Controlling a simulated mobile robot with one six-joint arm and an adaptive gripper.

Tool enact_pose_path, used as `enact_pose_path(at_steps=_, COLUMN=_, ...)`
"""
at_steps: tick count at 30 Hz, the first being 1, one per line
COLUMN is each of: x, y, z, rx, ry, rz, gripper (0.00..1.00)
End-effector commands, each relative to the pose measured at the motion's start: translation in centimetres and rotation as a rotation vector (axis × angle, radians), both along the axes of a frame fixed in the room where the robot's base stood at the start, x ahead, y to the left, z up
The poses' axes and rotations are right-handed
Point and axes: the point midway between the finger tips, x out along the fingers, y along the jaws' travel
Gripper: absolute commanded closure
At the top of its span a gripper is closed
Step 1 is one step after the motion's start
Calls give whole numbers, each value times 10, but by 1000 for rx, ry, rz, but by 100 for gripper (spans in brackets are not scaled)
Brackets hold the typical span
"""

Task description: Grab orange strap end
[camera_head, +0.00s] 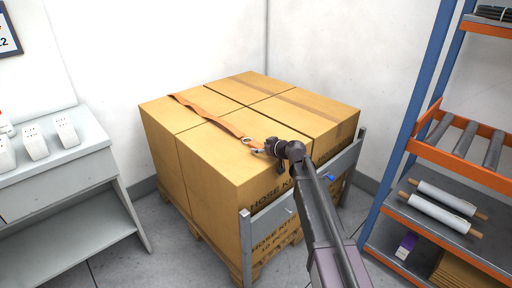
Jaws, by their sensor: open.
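An orange strap (215,116) lies across the top of several stacked cardboard boxes (205,151). It runs from the back left edge toward the front middle of the box tops. Its near end has a small metal ring or hook (247,141). My gripper (262,150) is open, just right of that end and low over the box top. The gripper is small and dark in this view. I cannot tell whether it touches the strap end. My arm comes in from the lower right and covers part of the front boxes.
The boxes stand on a wooden pallet (206,247) with a grey metal frame (247,245) at the front right. A shelf rack with rollers (466,139) stands at right. A grey table (88,150) with white devices is at left. White walls are close behind the boxes.

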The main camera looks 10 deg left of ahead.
Motion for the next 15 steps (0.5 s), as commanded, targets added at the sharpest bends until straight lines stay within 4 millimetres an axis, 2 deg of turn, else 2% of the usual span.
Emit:
enact_pose_path(at_steps=1, x=0, y=0, z=0, rx=0, ry=0, rz=0, gripper=17)
enact_pose_path(at_steps=2, x=0, y=0, z=0, rx=0, ry=0, rz=0, gripper=26)
enact_pose_path(at_steps=9, x=0, y=0, z=0, rx=0, ry=0, rz=0, gripper=98)
enact_pose_path(at_steps=10, x=0, y=0, z=0, rx=0, ry=0, rz=0, gripper=100)
enact_pose_path(at_steps=15, x=0, y=0, z=0, rx=0, ry=0, rz=0, gripper=100)
